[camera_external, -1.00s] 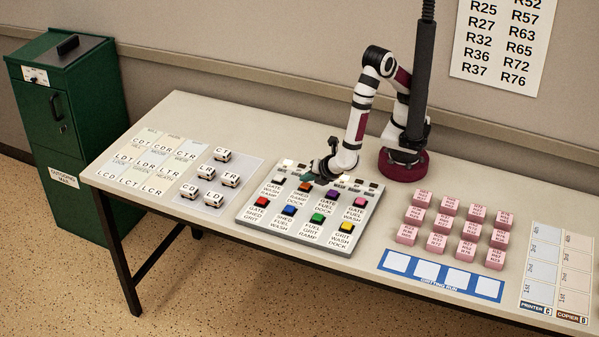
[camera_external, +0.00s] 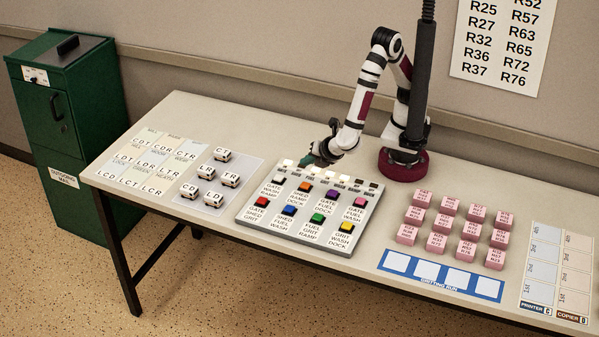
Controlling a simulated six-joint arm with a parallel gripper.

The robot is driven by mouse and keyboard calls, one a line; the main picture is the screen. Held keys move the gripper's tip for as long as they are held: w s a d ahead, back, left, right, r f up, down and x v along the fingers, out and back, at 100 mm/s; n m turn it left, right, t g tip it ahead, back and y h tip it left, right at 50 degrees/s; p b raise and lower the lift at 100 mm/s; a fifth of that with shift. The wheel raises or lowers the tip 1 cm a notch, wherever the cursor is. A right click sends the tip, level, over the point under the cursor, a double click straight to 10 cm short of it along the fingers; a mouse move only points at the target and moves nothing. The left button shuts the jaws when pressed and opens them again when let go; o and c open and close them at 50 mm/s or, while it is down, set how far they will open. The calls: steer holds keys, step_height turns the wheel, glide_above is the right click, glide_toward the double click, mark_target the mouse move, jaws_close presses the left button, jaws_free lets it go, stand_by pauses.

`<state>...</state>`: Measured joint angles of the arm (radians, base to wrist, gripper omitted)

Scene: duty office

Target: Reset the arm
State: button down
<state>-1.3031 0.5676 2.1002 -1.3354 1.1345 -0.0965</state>
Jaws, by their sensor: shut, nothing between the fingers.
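My gripper (camera_external: 311,161) is shut and empty. It hangs just above the back edge of the button panel (camera_external: 250,216), near the row of small white and dark lamps or tiles there. My arm reaches left and down from its dark red base, which stands at the back of the table. The panel has two rows of coloured buttons, such as a red button (camera_external: 262,202) and a yellow button (camera_external: 347,227), each with a word label. The small gap between the gripper and the panel is hard to judge.
Several pink blocks (camera_external: 468,228) stand right of the panel, behind a blue strip with white squares (camera_external: 440,276). Small white vehicle-like blocks (camera_external: 222,154) sit on a mat to the left. A green cabinet (camera_external: 70,120) stands beyond the table's left end. Bare table (camera_external: 230,115) lies behind the panel.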

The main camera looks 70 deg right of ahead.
steer(key=d+r+m+g+h, duration=0.1)
steer(key=d+r+m+g, duration=0.25)
steer(key=d+m, duration=0.45)
steer(key=d+r+m+g+h, duration=0.1)
steer(key=d+r+m+g, duration=0.3)
steer(key=d, duration=0.7)
steer(key=s+d+r+m+y, duration=0.2)
steer(key=s+m+y, duration=0.1)
steer(key=s+m, duration=0.2)
steer(key=s+d+r+m+g+y, duration=0.1)
steer(key=s+m+y, duration=0.3)
steer(key=m, duration=0.5)
steer(key=shift+s+d+r+m, duration=0.35)
steer(key=shift+s+d, duration=0.2)
steer(key=shift+s, duration=0.15)
steer(key=shift+g, duration=0.25)
